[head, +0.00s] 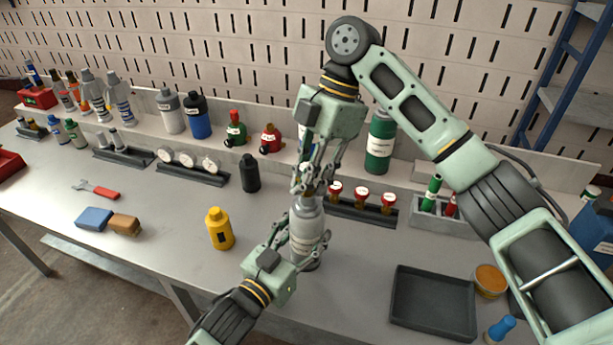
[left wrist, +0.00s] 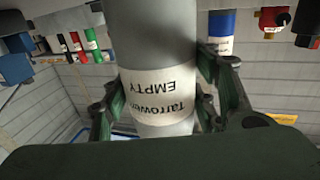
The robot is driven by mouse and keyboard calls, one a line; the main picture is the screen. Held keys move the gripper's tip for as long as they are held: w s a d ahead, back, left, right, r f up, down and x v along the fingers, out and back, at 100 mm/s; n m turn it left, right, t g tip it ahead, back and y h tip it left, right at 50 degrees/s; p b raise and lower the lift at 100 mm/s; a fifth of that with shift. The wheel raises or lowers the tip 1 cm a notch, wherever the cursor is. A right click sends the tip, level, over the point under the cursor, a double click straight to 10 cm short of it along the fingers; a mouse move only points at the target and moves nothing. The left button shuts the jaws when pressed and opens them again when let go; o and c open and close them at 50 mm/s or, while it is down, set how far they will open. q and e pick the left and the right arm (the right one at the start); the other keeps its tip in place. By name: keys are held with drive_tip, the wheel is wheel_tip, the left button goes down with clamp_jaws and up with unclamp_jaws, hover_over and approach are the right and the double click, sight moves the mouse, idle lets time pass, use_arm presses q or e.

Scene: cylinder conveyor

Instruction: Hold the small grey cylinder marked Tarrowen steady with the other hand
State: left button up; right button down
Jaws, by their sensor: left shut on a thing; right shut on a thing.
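The small grey cylinder (head: 307,216) stands upright on the grey bench in the middle of the head view. In the left wrist view the cylinder (left wrist: 160,45) fills the middle, and its white label reads "Tarrowen EMPTY" upside down. My left gripper (head: 304,241) reaches in from the bottom left and is shut around the cylinder's body, with fingers on both sides. My right gripper (head: 308,186) comes down from above and is shut at the cylinder's top. Its fingers hide most of the top fitting, so I cannot tell exactly which part they hold.
A yellow bottle (head: 219,229) stands to the left and a black cylinder (head: 250,173) behind it. A dark empty tray (head: 433,304) lies at the right. Racks with gauges (head: 190,162) and red-topped pieces (head: 361,196) line the back.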

drive_tip(key=shift+d, duration=0.25)
drive_tip(key=shift+w+n+g+h, duration=0.1)
drive_tip(key=shift+n+g+h, duration=0.25)
drive_tip(key=shift+n, duration=0.65)
drive_tip(key=n+h, duration=0.1)
drive_tip(key=n, duration=0.2)
drive_tip(key=shift+n+g, duration=0.35)
drive_tip(key=shift+n, duration=0.05)
drive_tip(key=shift+h, duration=0.25)
drive_tip(key=n, duration=0.2)
drive_tip(key=n+h, duration=0.1)
drive_tip(key=n, duration=0.1)
drive_tip(key=shift+n+h, duration=0.3)
drive_tip(key=c, duration=2.2)
unclamp_jaws()
drive_tip(key=shift+a, duration=0.1)
drive_tip(key=c, duration=0.3)
clamp_jaws()
